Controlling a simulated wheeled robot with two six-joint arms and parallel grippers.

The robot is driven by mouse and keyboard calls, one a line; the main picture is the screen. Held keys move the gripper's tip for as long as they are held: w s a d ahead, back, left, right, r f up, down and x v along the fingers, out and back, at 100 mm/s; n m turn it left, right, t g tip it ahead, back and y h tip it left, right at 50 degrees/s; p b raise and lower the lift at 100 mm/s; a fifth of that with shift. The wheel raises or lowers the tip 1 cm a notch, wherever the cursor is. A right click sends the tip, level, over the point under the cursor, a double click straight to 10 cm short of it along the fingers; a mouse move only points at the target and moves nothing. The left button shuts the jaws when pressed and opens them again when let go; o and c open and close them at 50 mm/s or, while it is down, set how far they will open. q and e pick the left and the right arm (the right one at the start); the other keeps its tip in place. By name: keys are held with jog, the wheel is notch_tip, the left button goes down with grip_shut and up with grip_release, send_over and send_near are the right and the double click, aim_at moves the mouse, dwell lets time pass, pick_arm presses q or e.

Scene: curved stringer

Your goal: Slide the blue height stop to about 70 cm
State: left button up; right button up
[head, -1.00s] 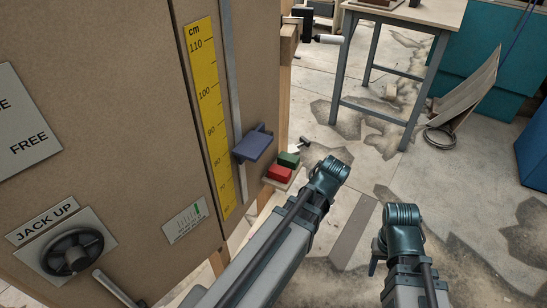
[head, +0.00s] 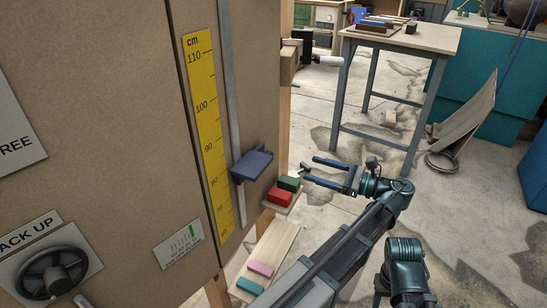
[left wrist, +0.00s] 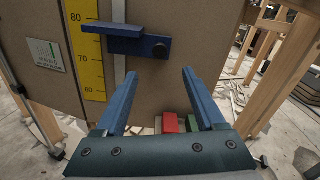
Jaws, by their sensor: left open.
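The blue height stop (head: 252,165) sits on a grey vertical rail (head: 232,95) beside the yellow cm scale (head: 207,125). In the left wrist view the blue stop (left wrist: 138,45) has its flat arm reaching over the scale (left wrist: 87,50), a little below the 80 mark.
Red (head: 280,197) and green (head: 289,184) blocks sit on a small ledge below and right of the stop. A handwheel (head: 52,275) is at lower left. A grey-legged table (head: 400,38) stands behind. The floor between is mostly open.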

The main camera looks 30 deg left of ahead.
aim_at(273, 157)
pick_arm(q)
jog(key=a, duration=1.4)
jog(key=shift+s, duration=0.4)
jog(key=shift+d, duration=0.1)
grip_shut()
dwell(0.7)
